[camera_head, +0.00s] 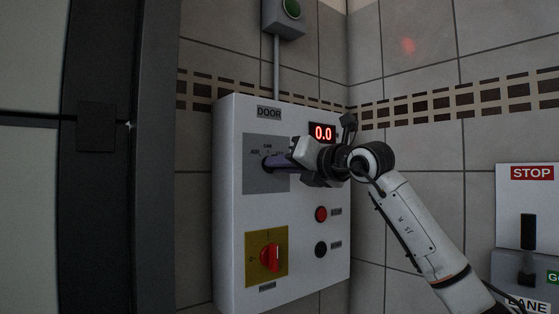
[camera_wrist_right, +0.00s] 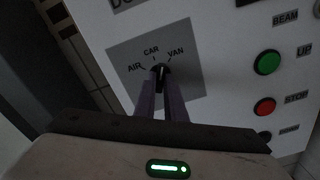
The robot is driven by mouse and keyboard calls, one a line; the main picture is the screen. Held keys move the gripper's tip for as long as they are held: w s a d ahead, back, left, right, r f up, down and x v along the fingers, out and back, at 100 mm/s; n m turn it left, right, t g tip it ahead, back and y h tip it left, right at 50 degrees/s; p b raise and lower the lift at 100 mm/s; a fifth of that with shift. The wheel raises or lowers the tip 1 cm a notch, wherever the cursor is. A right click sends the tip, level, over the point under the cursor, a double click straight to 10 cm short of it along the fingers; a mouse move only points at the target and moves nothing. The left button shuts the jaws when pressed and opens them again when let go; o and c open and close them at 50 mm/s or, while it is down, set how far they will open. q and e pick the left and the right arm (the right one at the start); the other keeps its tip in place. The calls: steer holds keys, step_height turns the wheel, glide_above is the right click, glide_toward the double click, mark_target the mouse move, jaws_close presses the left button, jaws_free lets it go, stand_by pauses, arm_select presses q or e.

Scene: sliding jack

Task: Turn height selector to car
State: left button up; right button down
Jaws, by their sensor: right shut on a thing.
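The height selector is a small black knob (camera_wrist_right: 162,70) on a grey square plate (camera_head: 253,178) of the white control box. The labels AIR, CAR and VAN curve around its upper side, with CAR (camera_wrist_right: 151,50) in the middle. My right gripper (camera_head: 268,163) reaches in from the right. In the right wrist view its purplish fingers (camera_wrist_right: 161,84) are shut on the knob from both sides. The knob's tip points up toward the labels, but I cannot tell exactly which one. In the head view the gripper hides the knob. My left gripper is not in view.
The box also has a red rotary switch (camera_head: 270,258) on a yellow plate, a red button (camera_head: 321,214), a black button (camera_head: 321,249) and a display (camera_head: 322,133) reading 0.0. A STOP panel (camera_head: 530,205) with a lever stands at the right. A dark door frame (camera_head: 155,150) is at left.

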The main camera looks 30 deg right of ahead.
steer(key=n+p, duration=0.1)
steer(key=n, duration=0.4)
steer(key=shift+p, duration=0.4)
steer(key=shift+n, duration=0.3)
steer(key=c, duration=1.8)
jaws_free()
